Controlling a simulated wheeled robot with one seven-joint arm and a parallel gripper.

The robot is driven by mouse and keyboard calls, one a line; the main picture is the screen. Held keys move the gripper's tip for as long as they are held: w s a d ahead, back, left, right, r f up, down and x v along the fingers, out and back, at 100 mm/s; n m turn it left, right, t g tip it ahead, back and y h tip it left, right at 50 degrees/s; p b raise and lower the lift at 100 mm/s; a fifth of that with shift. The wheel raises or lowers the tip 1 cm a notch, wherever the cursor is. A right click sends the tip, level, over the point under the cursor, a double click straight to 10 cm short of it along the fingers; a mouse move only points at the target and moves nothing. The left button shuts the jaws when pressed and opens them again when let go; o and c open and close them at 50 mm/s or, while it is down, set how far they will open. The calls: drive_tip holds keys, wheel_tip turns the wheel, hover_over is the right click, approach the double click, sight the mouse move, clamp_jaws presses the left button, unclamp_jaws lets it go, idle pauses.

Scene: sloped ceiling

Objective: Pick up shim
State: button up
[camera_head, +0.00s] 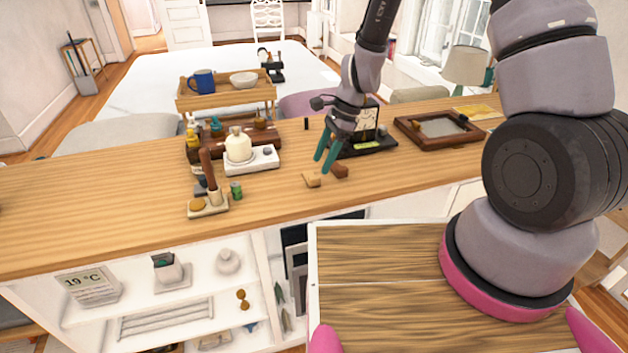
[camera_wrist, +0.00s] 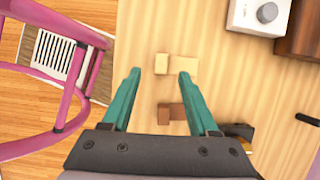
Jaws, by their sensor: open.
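Two small wooden pieces lie close together on the wooden counter (camera_head: 90,205). One is a pale tan block (camera_head: 312,180), the other a reddish-brown block (camera_head: 340,170). I cannot tell for sure which is the shim. My gripper (camera_head: 322,166), with teal fingers, points down above them, open and empty. In the wrist view, the pale block (camera_wrist: 176,60) lies at the fingertips, partly behind the right finger of my gripper (camera_wrist: 160,72). The brown block (camera_wrist: 170,114) lies between the fingers, nearer the palm, its right end close to the right finger.
Left of the blocks are a white scale (camera_head: 262,160) with a cream jar and a small stand (camera_head: 208,207) with a green can (camera_head: 236,190) beside it. A black display stand (camera_head: 375,145) is behind the gripper; a framed tray (camera_head: 438,127) is to the right. The counter's front edge is near.

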sight(316, 177)
drive_tip(key=shift+x, duration=2.7)
drive_tip(key=shift+w+d, duration=0.1)
clamp_jaws()
